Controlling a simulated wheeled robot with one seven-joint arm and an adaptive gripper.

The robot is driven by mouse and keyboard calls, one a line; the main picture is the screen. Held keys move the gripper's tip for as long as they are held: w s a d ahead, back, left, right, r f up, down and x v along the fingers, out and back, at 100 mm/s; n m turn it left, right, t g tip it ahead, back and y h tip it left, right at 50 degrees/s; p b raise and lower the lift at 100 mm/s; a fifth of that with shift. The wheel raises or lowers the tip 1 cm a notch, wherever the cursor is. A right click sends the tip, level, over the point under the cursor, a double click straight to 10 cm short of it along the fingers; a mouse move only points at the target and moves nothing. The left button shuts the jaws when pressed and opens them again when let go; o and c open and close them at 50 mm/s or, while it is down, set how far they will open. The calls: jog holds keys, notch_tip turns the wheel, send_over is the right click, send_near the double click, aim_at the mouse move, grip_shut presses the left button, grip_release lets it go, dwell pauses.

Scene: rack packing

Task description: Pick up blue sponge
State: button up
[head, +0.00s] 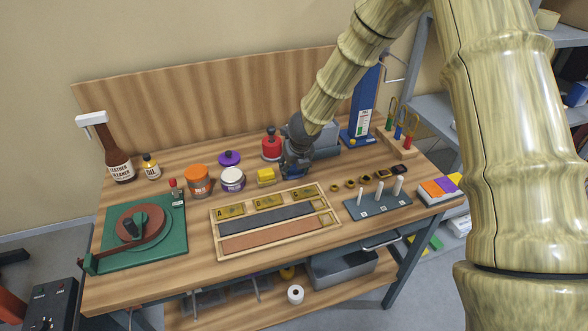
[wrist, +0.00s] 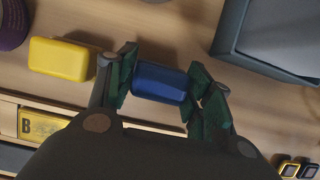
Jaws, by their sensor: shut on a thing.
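The blue sponge (wrist: 160,82) is between the two green fingers of my gripper (wrist: 161,84) in the wrist view, with a finger against each end. My gripper is shut on it. In the head view my gripper (head: 294,170) is low over the back middle of the wooden workbench, and only a little blue of the sponge shows beneath it. A yellow sponge-like block (wrist: 62,59) lies just left of the gripper in the wrist view; it also shows in the head view (head: 266,176). I cannot tell whether the blue sponge touches the bench.
A wooden tray (head: 275,237) with labelled slots lies in front of the gripper. Jars, including a white one (head: 232,180) and an orange-lidded one (head: 199,182), stand to the left. A grey bin (wrist: 274,40) is close behind right. A pegged plate (head: 377,204) lies to the right.

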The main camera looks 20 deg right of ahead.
notch_tip(320, 180, up, 28)
jog(key=b, duration=0.2)
jog(key=shift+f, duration=0.15)
